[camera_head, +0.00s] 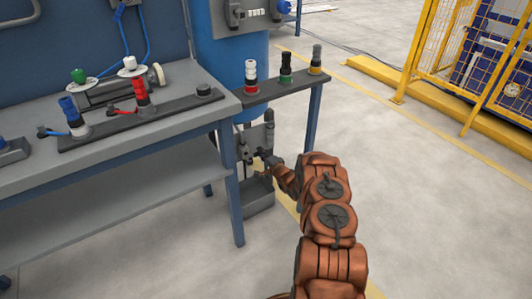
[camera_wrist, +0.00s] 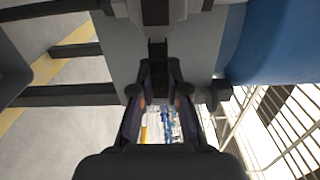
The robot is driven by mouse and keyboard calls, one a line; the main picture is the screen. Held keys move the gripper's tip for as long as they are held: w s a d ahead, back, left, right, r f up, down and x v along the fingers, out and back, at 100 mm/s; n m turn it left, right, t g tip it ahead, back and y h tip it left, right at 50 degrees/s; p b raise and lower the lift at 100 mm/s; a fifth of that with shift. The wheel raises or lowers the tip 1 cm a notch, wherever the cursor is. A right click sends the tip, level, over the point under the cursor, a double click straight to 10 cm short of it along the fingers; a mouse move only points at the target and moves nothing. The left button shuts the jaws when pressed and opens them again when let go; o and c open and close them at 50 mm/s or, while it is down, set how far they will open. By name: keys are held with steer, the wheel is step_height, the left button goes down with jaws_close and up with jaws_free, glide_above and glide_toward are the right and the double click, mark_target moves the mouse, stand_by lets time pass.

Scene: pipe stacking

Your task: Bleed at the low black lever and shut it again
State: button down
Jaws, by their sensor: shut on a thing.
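My gripper (camera_head: 274,162) reaches low beneath the small shelf, beside the grey pipework at the foot of the blue tank. In the wrist view its two dark fingers (camera_wrist: 159,72) are closed on the narrow black lever (camera_wrist: 158,49), which runs up between the fingertips. In the head view the lever is small and mostly hidden by the gripper, so its angle is hard to tell. A grey catch tray (camera_head: 259,198) stands on the floor below the pipework.
The workbench (camera_head: 190,118) with blue and red-handled fittings stands to the left. The small shelf (camera_head: 283,86) with several coloured pieces is above my gripper. The blue tank (camera_head: 232,62) stands behind. A yellow fence (camera_head: 416,50) is far right; the floor between is clear.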

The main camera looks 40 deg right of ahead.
stand_by(0.3)
steer(key=c, duration=1.1)
jaws_free()
steer(key=shift+c, duration=0.2)
steer(key=s, duration=1.2)
steer(key=shift+a, duration=0.15)
